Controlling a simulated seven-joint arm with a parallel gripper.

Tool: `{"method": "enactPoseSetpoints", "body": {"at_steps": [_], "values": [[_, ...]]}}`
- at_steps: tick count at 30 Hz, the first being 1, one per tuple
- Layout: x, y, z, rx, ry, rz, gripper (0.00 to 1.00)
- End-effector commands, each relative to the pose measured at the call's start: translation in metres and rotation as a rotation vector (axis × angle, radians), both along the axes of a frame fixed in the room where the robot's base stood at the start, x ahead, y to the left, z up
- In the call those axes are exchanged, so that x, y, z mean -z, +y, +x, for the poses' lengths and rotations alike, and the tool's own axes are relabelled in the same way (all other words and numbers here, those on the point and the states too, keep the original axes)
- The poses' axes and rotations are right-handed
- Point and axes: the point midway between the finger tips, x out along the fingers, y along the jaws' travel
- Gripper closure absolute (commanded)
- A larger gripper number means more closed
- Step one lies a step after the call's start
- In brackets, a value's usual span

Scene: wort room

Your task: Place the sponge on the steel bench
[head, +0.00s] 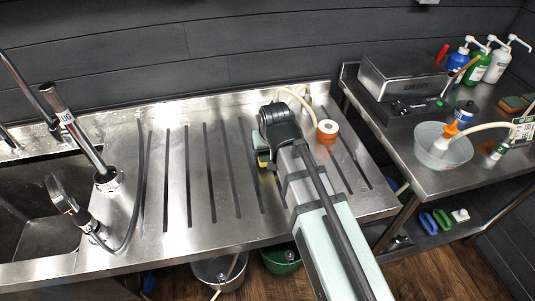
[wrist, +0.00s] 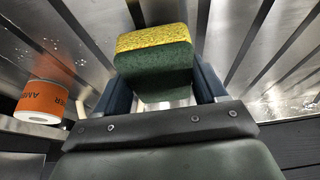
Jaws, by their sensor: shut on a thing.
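The sponge (wrist: 155,62), yellow on one layer and dark green on the other, is between the two blue fingers of my gripper (wrist: 163,90) in the wrist view. The fingers are shut on its sides. In the head view my gripper (head: 264,160) is over the ribbed steel drainboard (head: 190,190), and a small yellow-green part of the sponge (head: 262,155) shows. My arm hides the rest. I cannot tell whether the sponge touches the drainboard. A separate steel bench (head: 440,185) stands at the right.
An orange-labelled roll or jar (head: 327,132) stands on the drainboard close right of my gripper. The right bench holds a steel-topped device (head: 403,78), a clear bowl (head: 440,150), pump bottles (head: 497,62) and another sponge (head: 513,104). The sink (head: 35,200) is at left.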

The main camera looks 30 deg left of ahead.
Motion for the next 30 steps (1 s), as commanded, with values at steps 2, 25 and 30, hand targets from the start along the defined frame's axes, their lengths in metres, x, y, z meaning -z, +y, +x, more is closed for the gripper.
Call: {"method": "enactPoseSetpoints", "body": {"at_steps": [2,25,30], "values": [[0.010,0.000,0.000,0.000,0.001,-0.001,0.57],[0.026,0.000,0.000,0.000,-0.001,0.001,0.11],[0.026,0.000,0.000,0.000,-0.001,0.001,0.04]]}}
